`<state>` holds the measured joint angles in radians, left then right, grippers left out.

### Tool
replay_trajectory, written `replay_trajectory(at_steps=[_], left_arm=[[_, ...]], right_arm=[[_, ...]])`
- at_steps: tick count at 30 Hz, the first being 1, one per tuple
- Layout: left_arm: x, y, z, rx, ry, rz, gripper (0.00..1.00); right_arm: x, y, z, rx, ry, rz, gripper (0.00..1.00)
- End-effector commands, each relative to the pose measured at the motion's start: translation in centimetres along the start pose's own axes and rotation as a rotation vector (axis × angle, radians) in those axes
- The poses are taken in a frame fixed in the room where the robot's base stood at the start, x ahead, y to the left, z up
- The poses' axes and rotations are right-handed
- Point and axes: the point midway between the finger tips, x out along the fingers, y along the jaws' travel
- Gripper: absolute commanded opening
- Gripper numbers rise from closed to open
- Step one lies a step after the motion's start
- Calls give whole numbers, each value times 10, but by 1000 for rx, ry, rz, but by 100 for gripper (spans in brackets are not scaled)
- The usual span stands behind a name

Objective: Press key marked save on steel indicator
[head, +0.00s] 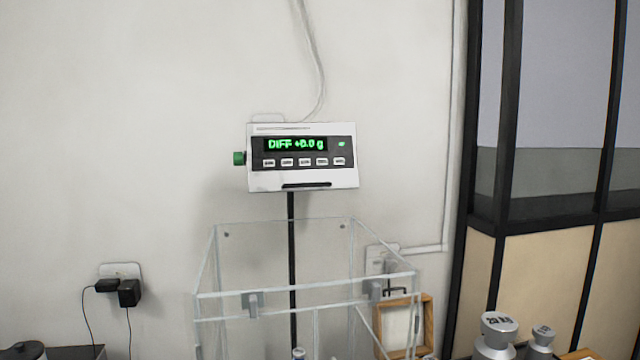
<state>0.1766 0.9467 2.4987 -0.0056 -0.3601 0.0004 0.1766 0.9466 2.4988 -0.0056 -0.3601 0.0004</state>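The steel indicator (302,181) stands on a thin black post (291,240) in front of the wall, near the middle of the head view. Its display (296,144) shows "DIFF +0.0 g" in green, with a small green mark at the right. A row of several pale keys (304,162) runs under the display. Their labels are too small to read, so I cannot tell which one is marked save. A green knob (239,158) sticks out of its left side. Neither of my grippers is in view.
A clear-walled glass enclosure (305,293) stands below the indicator. A wooden-framed case (427,325) and metal weights (495,335), one marked "20 kg", are at the lower right. Wall sockets with plugs (129,292) are at the left. Space around the indicator is clear.

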Motion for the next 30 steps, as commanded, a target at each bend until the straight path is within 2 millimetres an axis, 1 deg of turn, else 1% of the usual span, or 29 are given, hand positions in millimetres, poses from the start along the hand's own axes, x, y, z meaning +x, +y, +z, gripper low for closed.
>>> replay_trajectory(at_steps=[8, 9, 16, 30], left_arm=[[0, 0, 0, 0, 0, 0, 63], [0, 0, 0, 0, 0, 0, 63], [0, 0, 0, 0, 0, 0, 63], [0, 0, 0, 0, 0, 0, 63]], right_arm=[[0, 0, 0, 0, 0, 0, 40], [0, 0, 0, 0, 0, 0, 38], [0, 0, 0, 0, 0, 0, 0], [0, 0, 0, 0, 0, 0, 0]])
